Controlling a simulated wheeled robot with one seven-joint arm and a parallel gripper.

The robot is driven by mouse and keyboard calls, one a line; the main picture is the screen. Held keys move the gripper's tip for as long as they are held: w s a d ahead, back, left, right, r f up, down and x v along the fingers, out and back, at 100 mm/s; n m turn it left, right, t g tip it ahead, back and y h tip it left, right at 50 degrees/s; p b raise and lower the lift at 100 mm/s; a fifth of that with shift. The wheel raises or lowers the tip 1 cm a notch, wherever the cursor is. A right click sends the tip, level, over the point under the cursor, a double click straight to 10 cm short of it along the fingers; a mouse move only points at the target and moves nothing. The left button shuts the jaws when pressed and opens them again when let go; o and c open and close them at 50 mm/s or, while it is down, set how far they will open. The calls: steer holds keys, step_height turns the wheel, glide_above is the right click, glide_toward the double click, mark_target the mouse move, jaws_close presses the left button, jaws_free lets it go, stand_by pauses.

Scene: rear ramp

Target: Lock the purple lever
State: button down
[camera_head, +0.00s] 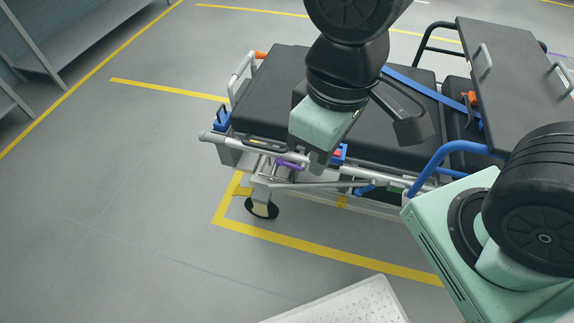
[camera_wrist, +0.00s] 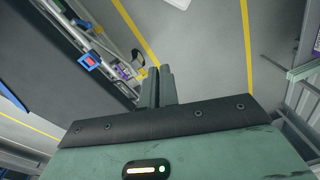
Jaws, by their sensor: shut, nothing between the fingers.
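The purple lever (camera_head: 290,164) is on the side rail near the left end of the stretcher (camera_head: 275,75). It also shows in the wrist view as a small purple piece (camera_wrist: 122,73), left of the fingertips. My gripper (camera_head: 318,168) points down beside the stretcher's near side, just right of the lever in the head view. In the wrist view my gripper (camera_wrist: 160,72) has its dark fingers together and empty. The fingers look apart from the lever, though the depth gap is hard to judge. Which way the lever is set cannot be told.
A blue-and-red clip (camera_head: 340,153) sits on the rail right of the lever. The stretcher wheel (camera_head: 262,208) stands below on the floor. A yellow line (camera_head: 300,246) runs along the floor in front. Open grey floor lies to the left. A shelf (camera_head: 75,35) stands at upper left.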

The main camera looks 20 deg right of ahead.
steer(key=w+a+f+m+t+y+b, duration=0.2)
steer(key=w+f+m+b, duration=0.85)
steer(key=f, duration=0.55)
steer(key=w+d+f+m+t+h+b, duration=0.3)
steer(key=w+d+f+m, duration=0.2)
steer(key=w+d+f, duration=0.2)
steer(key=w+f, duration=0.1)
steer(key=w, duration=0.1)
steer(key=shift+w+d+f, duration=0.3)
steer(key=shift+d+f, duration=0.05)
steer(key=shift+d, duration=0.05)
steer(key=shift+f, duration=0.1)
steer(key=b, duration=0.5)
glide_toward(283, 161)
step_height(283, 161, down, 3)
steer(key=d, duration=0.2)
steer(key=shift+w+a+f, duration=0.95)
steer(key=shift+w+f, duration=0.2)
steer(key=shift+f, duration=0.1)
